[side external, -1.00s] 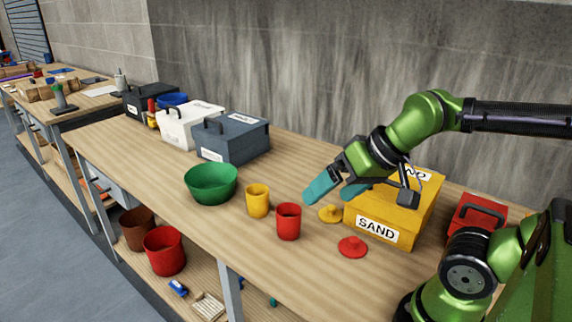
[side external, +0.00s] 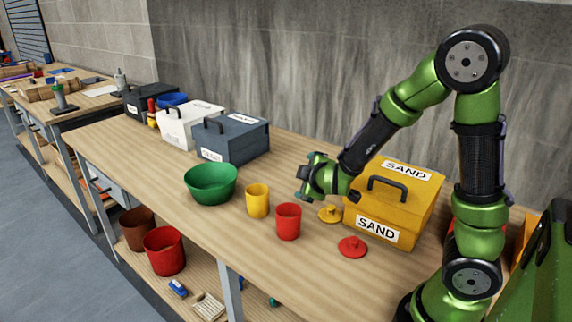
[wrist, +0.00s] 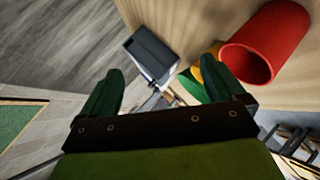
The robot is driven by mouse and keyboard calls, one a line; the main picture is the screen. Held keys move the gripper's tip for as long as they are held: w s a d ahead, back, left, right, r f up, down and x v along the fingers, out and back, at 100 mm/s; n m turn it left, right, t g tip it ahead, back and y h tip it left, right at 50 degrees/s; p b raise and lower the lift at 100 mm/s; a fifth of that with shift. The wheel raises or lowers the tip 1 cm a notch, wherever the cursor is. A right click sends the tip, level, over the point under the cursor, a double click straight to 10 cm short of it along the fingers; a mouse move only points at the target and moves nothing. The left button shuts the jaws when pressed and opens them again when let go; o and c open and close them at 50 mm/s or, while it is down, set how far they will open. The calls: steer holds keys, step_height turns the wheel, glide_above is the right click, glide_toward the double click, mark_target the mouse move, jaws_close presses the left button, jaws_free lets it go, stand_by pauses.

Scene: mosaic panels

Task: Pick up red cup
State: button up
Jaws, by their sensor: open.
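The red cup (side external: 288,222) stands upright on the wooden workbench, between the yellow cup (side external: 257,201) and a red lid (side external: 352,247). My gripper (side external: 304,182) is above the bench, behind and a little right of the red cup, apart from it. In the wrist view my gripper (wrist: 160,62) is open with nothing between its fingers. There the red cup (wrist: 268,42) is at the upper right, outside the right finger. The yellow cup (wrist: 208,67) is partly hidden behind that finger.
A green bowl (side external: 211,184) stands left of the cups. A yellow sand box (side external: 398,203) stands right of my gripper, with a yellow lid (side external: 330,213) in front. A grey box (side external: 232,139) is at the back. The front of the bench (side external: 200,225) is clear.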

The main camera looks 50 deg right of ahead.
steer(key=s+d+f+n+g+h, duration=0.2)
steer(key=s+d+n+h, duration=0.15)
steer(key=d+h, duration=0.2)
steer(key=n+t+y, duration=0.3)
steer(key=n+t, duration=0.6)
steer(key=n, duration=1)
glide_toward(284, 211)
steer(key=w+d+r, duration=0.2)
steer(key=r, duration=0.1)
steer(key=w+d+r, duration=0.1)
steer(key=shift+w+d+r, duration=0.1)
steer(key=shift+d+r, duration=0.1)
steer(key=shift+r, duration=0.2)
steer(key=f, duration=0.1)
steer(key=s+a+f+n+y, duration=0.1)
steer(key=f+n, duration=0.1)
steer(key=shift+s+a+f+y, duration=0.1)
steer(key=shift+s+a+y, duration=0.25)
steer(key=shift+s, duration=0.05)
steer(key=shift+w+f+n, duration=0.1)
steer(key=shift+f+n, duration=0.15)
steer(key=shift+x, duration=3.45)
steer(key=c, duration=1.1)
